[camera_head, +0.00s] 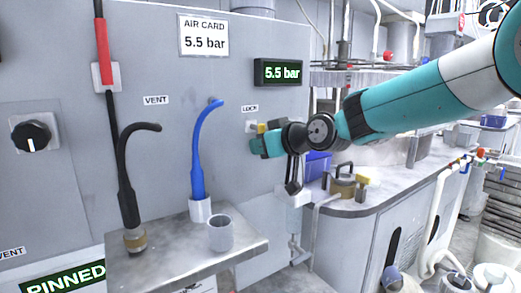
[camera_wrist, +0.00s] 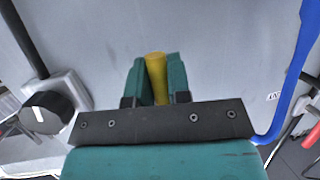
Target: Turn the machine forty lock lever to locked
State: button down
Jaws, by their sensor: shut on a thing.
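The lock lever shows as a yellow handle (camera_wrist: 156,78) in the wrist view, upright between the two teal fingers of my gripper (camera_wrist: 157,80). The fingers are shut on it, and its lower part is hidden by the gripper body. In the head view my gripper (camera_head: 260,146) is at the grey panel, just below the small LOCK label (camera_head: 250,108). A small yellow piece (camera_head: 262,127) shows there beside the gripper; most of the lever is hidden. I cannot read the lever's position.
A blue hose (camera_head: 197,150) and a black hose (camera_head: 124,180) stand left of my gripper above a metal shelf (camera_head: 170,262) with a grey cup (camera_head: 220,233). A display (camera_head: 278,72) reads 5.5 bar. A counter (camera_head: 365,200) with brass fittings is at right.

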dwell(0.4)
jog(key=c, duration=1.1)
grip_release()
jog(key=b+v, duration=0.3)
jog(key=v, duration=1.4)
jog(key=shift+s+d+r+b, duration=0.15)
jog(key=shift+r+b, duration=0.05)
jog(key=shift+b, duration=0.1)
jog(key=s+d+f+g+h+p, duration=0.1)
jog(key=s+f+g+h, duration=0.1)
jog(key=s, duration=0.6)
jog(key=s+d+f+m+g+h+p, duration=0.1)
jog(key=s+f+g+h+p, duration=0.1)
jog(key=s+f+g, duration=0.2)
jog(key=s+d+f+m+g+h+p, duration=0.1)
jog(key=s+f+g, duration=0.3)
jog(key=s+f, duration=0.4)
jog(key=shift+s+d+h+p, duration=0.1)
jog(key=shift+s+h+p, duration=0.15)
jog(key=shift+s, duration=1.15)
jog(key=shift+s+d+h+p, duration=0.1)
jog(key=shift+s+h+p, duration=0.15)
jog(key=shift+s, duration=1.15)
